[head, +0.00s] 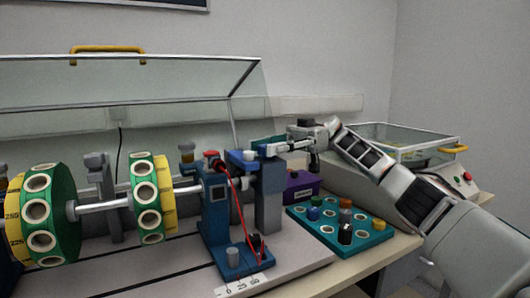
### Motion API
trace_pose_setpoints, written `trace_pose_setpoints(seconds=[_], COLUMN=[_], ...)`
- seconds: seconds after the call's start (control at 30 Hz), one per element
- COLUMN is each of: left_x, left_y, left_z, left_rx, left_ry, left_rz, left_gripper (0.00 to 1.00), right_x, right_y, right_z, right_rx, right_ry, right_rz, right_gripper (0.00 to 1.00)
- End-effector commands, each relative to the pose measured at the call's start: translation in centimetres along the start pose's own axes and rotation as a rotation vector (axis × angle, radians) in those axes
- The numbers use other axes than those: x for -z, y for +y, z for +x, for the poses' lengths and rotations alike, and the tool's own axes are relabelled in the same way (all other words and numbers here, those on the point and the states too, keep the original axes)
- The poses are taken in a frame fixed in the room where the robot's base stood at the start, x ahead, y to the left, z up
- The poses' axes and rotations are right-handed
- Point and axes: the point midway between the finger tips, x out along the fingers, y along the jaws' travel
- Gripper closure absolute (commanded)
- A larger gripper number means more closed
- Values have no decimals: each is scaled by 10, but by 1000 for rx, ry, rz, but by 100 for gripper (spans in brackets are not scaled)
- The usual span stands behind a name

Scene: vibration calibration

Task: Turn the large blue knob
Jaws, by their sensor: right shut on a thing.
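The stand carries a red-topped part and a red cable (236,190). My left gripper is out of view.
A shaft with green and yellow wheels (38,212) fills the left. A raised clear cover (130,85) stands behind. A teal tray (374,238) with coloured pegs and a purple box (300,187) lie below my right arm. A glass-topped console (445,163) stands at the right.

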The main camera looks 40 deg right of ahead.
Motion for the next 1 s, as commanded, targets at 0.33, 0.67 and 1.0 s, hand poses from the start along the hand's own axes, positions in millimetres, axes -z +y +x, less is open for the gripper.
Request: trace_pose_setpoints(seconds=[0.33, 0.67, 1.0], left_x=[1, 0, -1], left_y=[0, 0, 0], left_z=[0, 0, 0], left_rx=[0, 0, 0], left_ry=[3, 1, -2], left_rz=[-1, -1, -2], left_gripper=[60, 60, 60], right_x=[-1, 0, 36], right_y=[0, 0, 0], right_z=[1, 0, 1], right_rx=[2, 1, 2], right_ry=[-3, -1, 0], right_rz=[1, 0, -5], right_gripper=[92, 62, 62])
